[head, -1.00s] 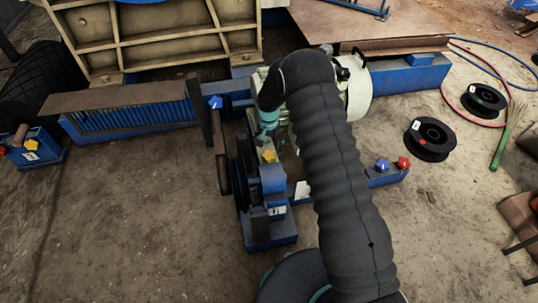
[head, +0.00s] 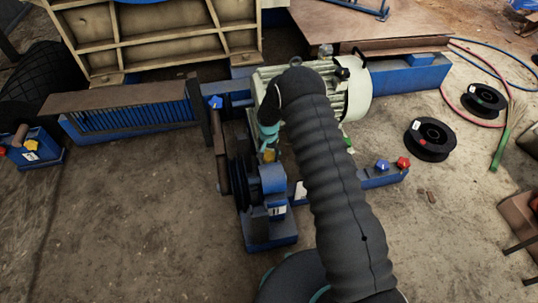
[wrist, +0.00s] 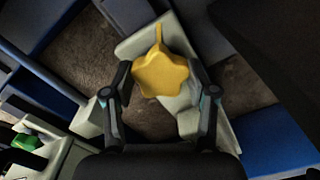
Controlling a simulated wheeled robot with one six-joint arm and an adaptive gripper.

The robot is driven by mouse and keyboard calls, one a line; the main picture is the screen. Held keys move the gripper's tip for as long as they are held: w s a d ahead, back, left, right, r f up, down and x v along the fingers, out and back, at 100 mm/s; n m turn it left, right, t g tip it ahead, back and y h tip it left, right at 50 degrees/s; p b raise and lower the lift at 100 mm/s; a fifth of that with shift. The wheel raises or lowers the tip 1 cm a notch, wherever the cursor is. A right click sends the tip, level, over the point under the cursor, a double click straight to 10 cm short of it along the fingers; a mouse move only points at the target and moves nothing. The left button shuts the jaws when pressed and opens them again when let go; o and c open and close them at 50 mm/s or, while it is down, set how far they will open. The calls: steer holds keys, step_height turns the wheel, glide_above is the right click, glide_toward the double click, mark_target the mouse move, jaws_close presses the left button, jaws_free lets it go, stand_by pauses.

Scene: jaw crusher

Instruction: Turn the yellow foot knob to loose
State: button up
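The yellow foot knob (wrist: 160,78) has a lobed star shape and a thin yellow pointer at its top in the wrist view. It sits on a pale foot plate (wrist: 143,46). My gripper (wrist: 160,72) has one finger on each side of the knob. The fingers are apart, with what looks like a narrow gap at each side; contact is hard to judge. In the head view the knob (head: 269,156) is mostly hidden under my gripper (head: 268,145), beside the pale motor (head: 350,92).
A blue knob (head: 382,165) and a red knob (head: 403,162) stand on the blue rail to the right. Another blue knob (head: 215,102) is at the left. The blue belt-drive housing (head: 270,205) stands close in front of my gripper. Black spools (head: 430,139) lie on the floor.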

steer(key=c, duration=0.3)
steer(key=shift+f, duration=0.1)
steer(key=n+b, duration=0.3)
steer(key=shift+d+f+n, duration=0.1)
steer(key=shift+f+n, duration=0.05)
steer(key=shift+n, duration=0.25)
steer(key=n+b, duration=0.3)
steer(key=n, duration=0.3)
steer(key=shift+d, duration=0.1)
steer(key=n+b, duration=0.2)
steer(key=n, duration=0.3)
steer(key=shift+n, duration=0.3)
steer(key=n+b, duration=0.1)
steer(key=n, duration=0.3)
steer(key=shift+w+d, duration=0.1)
steer(key=shift+n, duration=0.4)
